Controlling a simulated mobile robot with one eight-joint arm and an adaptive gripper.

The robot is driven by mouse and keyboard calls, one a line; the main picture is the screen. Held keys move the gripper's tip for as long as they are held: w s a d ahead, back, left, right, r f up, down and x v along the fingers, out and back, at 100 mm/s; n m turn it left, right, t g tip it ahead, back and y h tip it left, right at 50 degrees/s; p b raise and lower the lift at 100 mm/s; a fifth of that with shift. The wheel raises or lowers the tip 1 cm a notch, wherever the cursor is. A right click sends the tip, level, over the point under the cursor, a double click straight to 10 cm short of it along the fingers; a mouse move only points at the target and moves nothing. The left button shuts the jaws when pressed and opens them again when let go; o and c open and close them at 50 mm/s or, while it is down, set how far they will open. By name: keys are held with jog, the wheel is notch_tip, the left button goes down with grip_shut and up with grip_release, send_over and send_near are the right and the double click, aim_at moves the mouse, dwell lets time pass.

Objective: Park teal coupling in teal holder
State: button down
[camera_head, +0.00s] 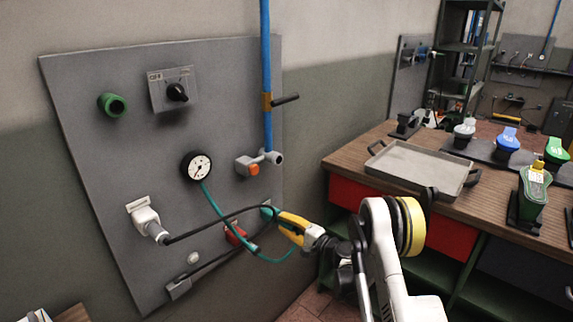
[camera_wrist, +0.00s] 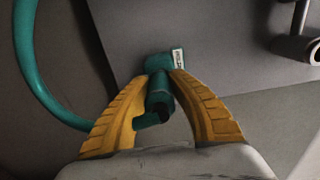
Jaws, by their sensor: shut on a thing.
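My gripper (camera_head: 284,222) has yellow fingers and is at the lower right edge of the grey wall panel. In the wrist view my gripper (camera_wrist: 160,95) is shut on the teal coupling (camera_wrist: 158,100), which sits between the fingertips. The teal holder (camera_wrist: 163,60), with a white label, is directly beyond the coupling. It also shows in the head view as the teal holder (camera_head: 267,211) just left of the fingertips. The coupling's front overlaps the holder in view; I cannot tell whether it is seated inside. The teal hose (camera_wrist: 38,70) curves in from the left to the coupling.
On the panel (camera_head: 100,80) are a pressure gauge (camera_head: 198,167), a grey plug (camera_head: 147,220) with a black cable, a red fitting (camera_head: 236,233) and a blue pipe (camera_head: 266,60). A workbench (camera_head: 345,160) with a grey tray (camera_head: 377,182) stands at the right.

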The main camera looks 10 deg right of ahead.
jog(key=shift+w+a, duration=0.3)
jog(key=shift+w, duration=0.15)
jog(key=c, duration=1.2)
grip_release()
jog(key=shift+s, duration=0.1)
